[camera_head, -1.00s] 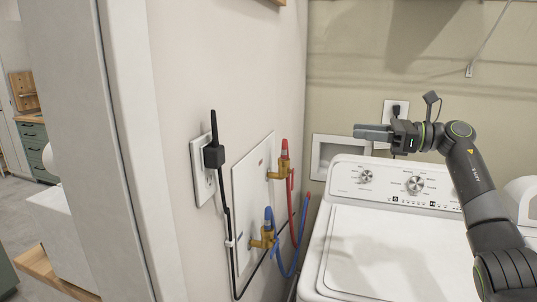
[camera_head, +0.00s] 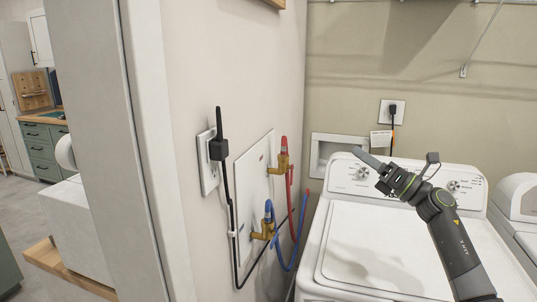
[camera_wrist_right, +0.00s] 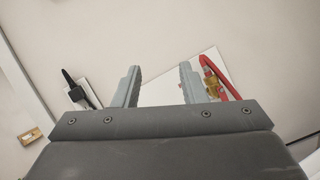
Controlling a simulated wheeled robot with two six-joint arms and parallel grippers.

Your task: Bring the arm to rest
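My right arm reaches in from the lower right in the head view, over the white washer (camera_head: 372,245). Its gripper (camera_head: 366,157) is in front of the control panel, pointing to the upper left. In the right wrist view the two grey fingers (camera_wrist_right: 160,86) stand apart with nothing between them, so the gripper is open and empty. A white wall plate with valves and a red hose lies beyond the fingers there. My left gripper is not in view.
A second white machine (camera_head: 517,208) stands at right. A wall edge (camera_head: 150,150) stands at left.

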